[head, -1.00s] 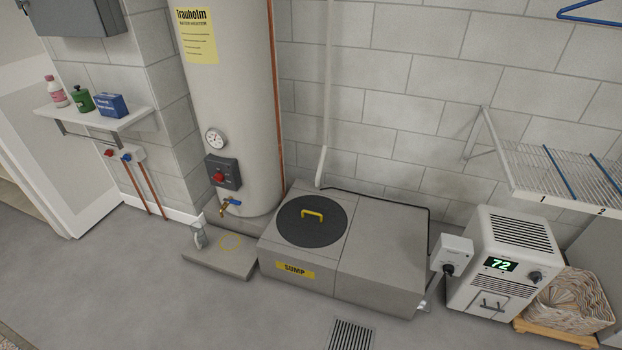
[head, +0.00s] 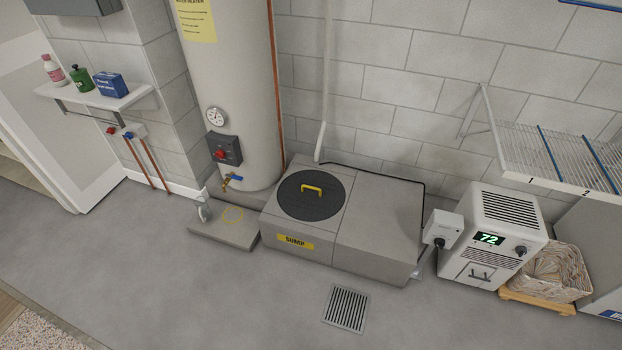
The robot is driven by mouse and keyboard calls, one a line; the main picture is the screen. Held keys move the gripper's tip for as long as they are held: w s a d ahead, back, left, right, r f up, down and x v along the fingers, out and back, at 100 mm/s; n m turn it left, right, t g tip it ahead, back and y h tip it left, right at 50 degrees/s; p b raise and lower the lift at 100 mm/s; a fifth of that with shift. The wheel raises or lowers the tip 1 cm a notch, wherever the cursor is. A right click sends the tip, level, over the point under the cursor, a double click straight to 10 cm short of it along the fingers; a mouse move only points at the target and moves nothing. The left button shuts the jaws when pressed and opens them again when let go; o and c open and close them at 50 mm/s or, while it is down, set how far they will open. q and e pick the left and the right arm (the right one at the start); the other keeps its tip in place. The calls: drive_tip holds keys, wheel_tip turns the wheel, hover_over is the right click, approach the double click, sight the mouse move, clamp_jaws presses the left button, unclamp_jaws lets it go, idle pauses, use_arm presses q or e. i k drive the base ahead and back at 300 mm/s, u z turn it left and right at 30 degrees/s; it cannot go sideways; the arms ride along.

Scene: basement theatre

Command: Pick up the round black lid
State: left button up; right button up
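The round black lid (head: 311,203) lies flat on the left part of the grey sump box (head: 378,232). A yellow handle (head: 312,188) stands up from the lid's top. A yellow label reading SUMP is on the box's front face below the lid. Neither of my grippers shows in the head view.
A water heater (head: 240,110) stands behind the box, left of the lid. A low slab (head: 222,231) is at the box's left. A dehumidifier (head: 492,240), a basket (head: 550,272) and a wire shelf (head: 555,150) are at right. A floor drain (head: 346,308) lies in front; the floor is otherwise clear.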

sight(306, 196)
drive_tip(key=k, duration=0.65)
drive_tip(key=z, duration=0.5)
drive_tip(key=i, duration=1.8)
drive_tip(key=u, duration=0.1)
